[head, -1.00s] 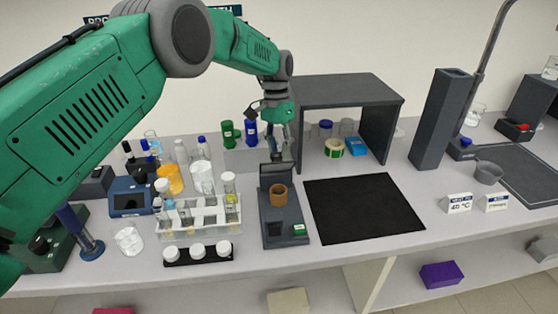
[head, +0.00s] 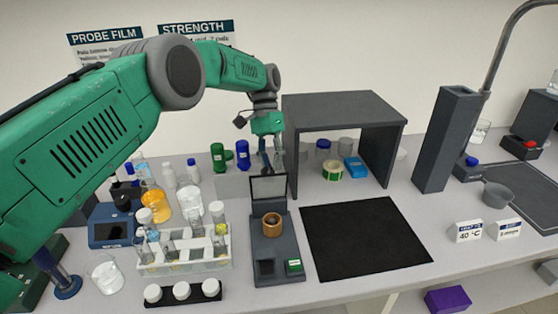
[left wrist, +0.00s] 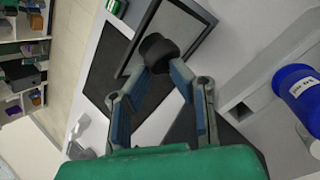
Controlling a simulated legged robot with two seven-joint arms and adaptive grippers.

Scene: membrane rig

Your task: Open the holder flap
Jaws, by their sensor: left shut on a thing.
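The dark grey holder (head: 276,262) stands on the bench left of the black mat, with a brown ring (head: 272,224) on it. Its framed flap (head: 268,188) stands up at the back end of the holder. My left gripper (head: 270,166) is at the flap's top edge, fingers pointing down. In the left wrist view its fingers (left wrist: 160,72) are closed on a dark round knob (left wrist: 158,48) at the edge of the flap (left wrist: 174,28). My right gripper is not in view.
A tube rack (head: 185,258) and white-capped bottles (head: 182,291) stand left of the holder. A dark shelf stand (head: 345,108) is close behind on the right. The black mat (head: 365,242) is bare. Blue and green bottles (head: 242,156) stand beside the gripper.

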